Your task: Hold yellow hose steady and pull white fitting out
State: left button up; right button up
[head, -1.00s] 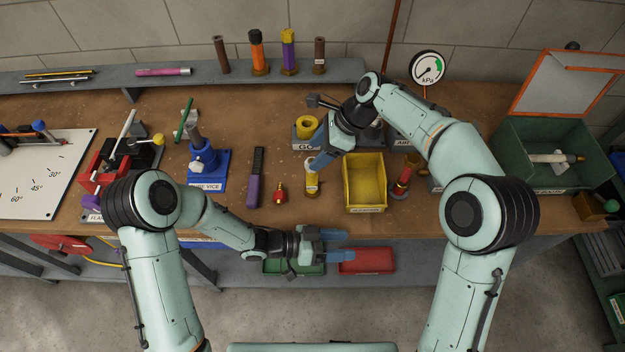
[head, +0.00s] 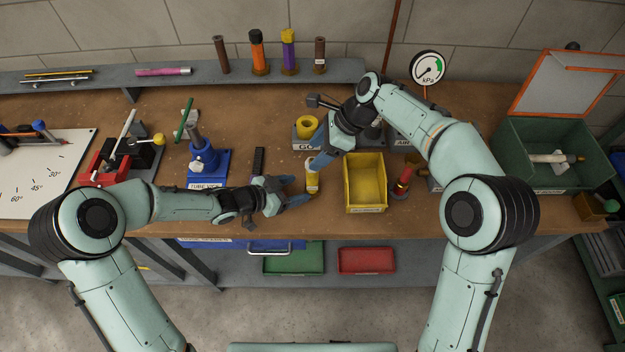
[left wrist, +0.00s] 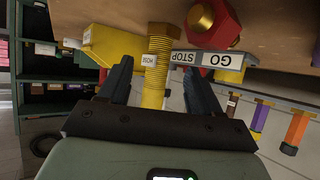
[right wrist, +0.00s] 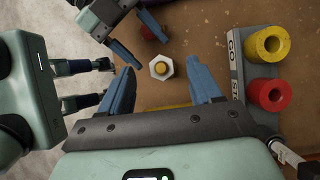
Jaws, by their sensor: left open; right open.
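The yellow hose (head: 312,183) stands upright on the bench near its front edge; its ribbed body with a HOSE label also shows in the left wrist view (left wrist: 157,78). The white fitting (right wrist: 155,74), a hexagon with a yellow centre, tops it. My left gripper (head: 297,190) is open just left of the hose, and in its wrist view the hose appears between the fingers. Contact cannot be told. My right gripper (head: 317,147) is open above the fitting. In its wrist view the fitting appears between and beyond the fingertips. The fitting is hidden in the left wrist view.
A yellow bin (head: 365,185) stands close right of the hose. Behind is a GO/STOP rack (right wrist: 238,75) with a yellow ring (right wrist: 268,44) and a red ring (right wrist: 269,94). A blue vice (head: 205,163) stands left. A red-tipped post (head: 402,183) stands right of the bin.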

aim_at(308, 188)
pick_arm(q)
jog(key=shift+x, duration=2.9)
jog(key=c, duration=1)
jog(key=shift+f, duration=0.2)
pick_arm(e)
jog(key=shift+s, duration=0.1)
pick_arm(q)
jog(key=shift+o, duration=0.6)
jog(key=shift+s, duration=0.1)
jog(key=shift+c, duration=0.7)
pick_arm(e)
jog(key=shift+f, duration=0.1)
